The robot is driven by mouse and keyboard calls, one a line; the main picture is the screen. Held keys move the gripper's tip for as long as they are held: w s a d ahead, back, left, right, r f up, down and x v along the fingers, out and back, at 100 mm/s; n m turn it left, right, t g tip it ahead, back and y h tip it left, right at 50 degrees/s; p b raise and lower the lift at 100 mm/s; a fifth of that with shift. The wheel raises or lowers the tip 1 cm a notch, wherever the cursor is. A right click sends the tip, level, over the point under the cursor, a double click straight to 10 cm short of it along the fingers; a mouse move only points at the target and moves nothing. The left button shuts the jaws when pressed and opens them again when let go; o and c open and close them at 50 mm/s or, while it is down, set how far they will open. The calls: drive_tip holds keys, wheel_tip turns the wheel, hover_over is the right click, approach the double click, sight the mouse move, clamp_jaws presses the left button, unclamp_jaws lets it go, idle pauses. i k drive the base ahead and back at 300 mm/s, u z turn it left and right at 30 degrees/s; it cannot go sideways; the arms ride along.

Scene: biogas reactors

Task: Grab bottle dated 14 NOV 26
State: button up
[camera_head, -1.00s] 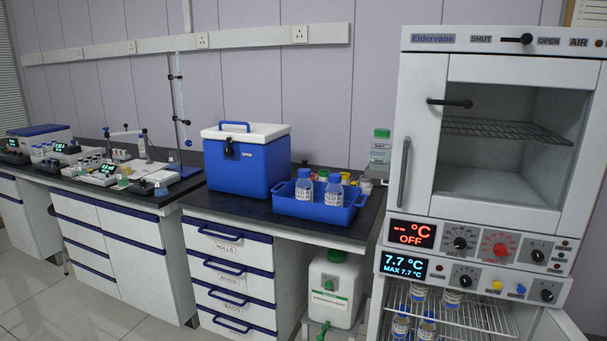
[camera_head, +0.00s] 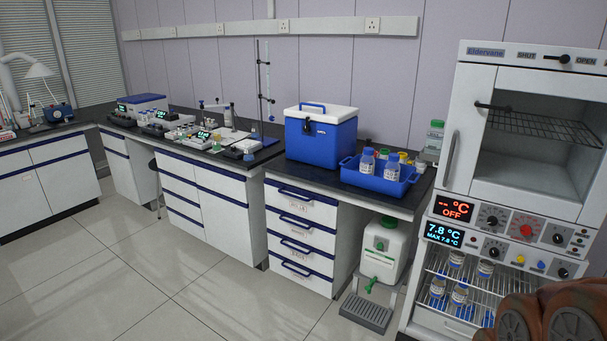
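Several similar bottles stand on the wire shelves of the open lower chamber at right, such as an upper one (camera_head: 485,270) and a lower one (camera_head: 459,293). The label dates are too small to read, so I cannot tell which bottle is dated 14 NOV 26. My gripper is not in view.
The blue tray (camera_head: 378,184) sits beside a blue cooler (camera_head: 320,138) with a white lid. A white Eldervane cabinet (camera_head: 462,145) stands at right, its upper door closed. A white container (camera_head: 385,250) stands below the bench. The tiled floor (camera_head: 190,265) is clear at left and centre.

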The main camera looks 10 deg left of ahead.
sight(367, 161)
drive_tip(key=u, duration=0.9)
drive_tip(key=i, duration=0.4)
drive_tip(key=u, duration=0.65)
drive_tip(key=i, duration=1.65)
drive_tip(key=z, duration=0.35)
drive_tip(key=i, duration=1)
drive_tip(key=z, duration=1.5)
drive_tip(key=i, duration=0.5)
drive_tip(key=z, duration=0.4)
